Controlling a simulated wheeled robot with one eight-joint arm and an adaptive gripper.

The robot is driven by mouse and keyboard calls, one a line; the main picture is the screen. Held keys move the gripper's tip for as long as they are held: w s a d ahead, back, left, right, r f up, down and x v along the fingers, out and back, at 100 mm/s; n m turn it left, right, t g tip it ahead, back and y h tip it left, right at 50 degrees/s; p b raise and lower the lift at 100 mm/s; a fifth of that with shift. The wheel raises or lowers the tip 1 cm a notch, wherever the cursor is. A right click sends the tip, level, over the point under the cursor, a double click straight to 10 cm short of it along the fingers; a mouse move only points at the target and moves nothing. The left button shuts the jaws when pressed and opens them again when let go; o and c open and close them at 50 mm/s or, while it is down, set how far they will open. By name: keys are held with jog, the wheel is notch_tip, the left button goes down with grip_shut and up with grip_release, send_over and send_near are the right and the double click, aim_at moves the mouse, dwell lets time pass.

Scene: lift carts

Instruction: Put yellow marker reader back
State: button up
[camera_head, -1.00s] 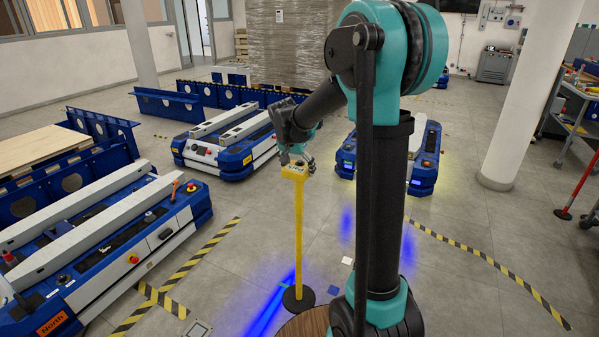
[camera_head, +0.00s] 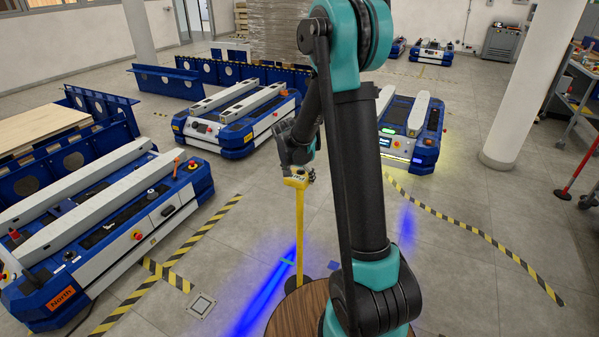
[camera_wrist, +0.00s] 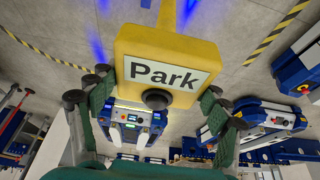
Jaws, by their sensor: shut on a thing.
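The yellow marker reader (camera_head: 299,222) is a yellow post with a blocky head and a dark round base, standing about upright left of my arm in the head view. Its base is partly hidden by my body, and I cannot tell whether it touches the floor. My gripper (camera_head: 299,171) is shut on the head of the post. In the wrist view the yellow head (camera_wrist: 190,48), with a white "Park" label and a black knob, sits between the green fingers of my gripper (camera_wrist: 157,108).
A blue-white lift cart (camera_head: 130,215) stands at left, another (camera_head: 235,120) behind the post, and a lit one (camera_head: 410,130) right of my arm. A white pillar (camera_head: 525,90) and a red pole (camera_head: 580,172) are at right. Striped floor tape (camera_head: 470,235) crosses open floor.

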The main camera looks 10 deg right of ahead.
jog(key=shift+f, duration=1.4)
jog(key=o, duration=1.9)
jog(key=shift+f, duration=0.15)
jog(key=v, duration=1.2)
jog(key=shift+s+d, duration=0.1)
jog(key=s+d+f+n+y, duration=0.1)
jog(key=s+d+n, duration=0.1)
jog(key=s, duration=0.6)
jog(key=s+d+f+n, duration=0.2)
jog(key=s, duration=0.7)
jog(key=s+d+f+n+y, duration=0.1)
jog(key=s+d+n, duration=0.1)
jog(key=s, duration=0.7)
jog(key=shift+s+d+f+n+t+y, duration=0.2)
jog(key=shift+d+f+n+t+y, duration=0.15)
jog(key=shift+n, duration=0.25)
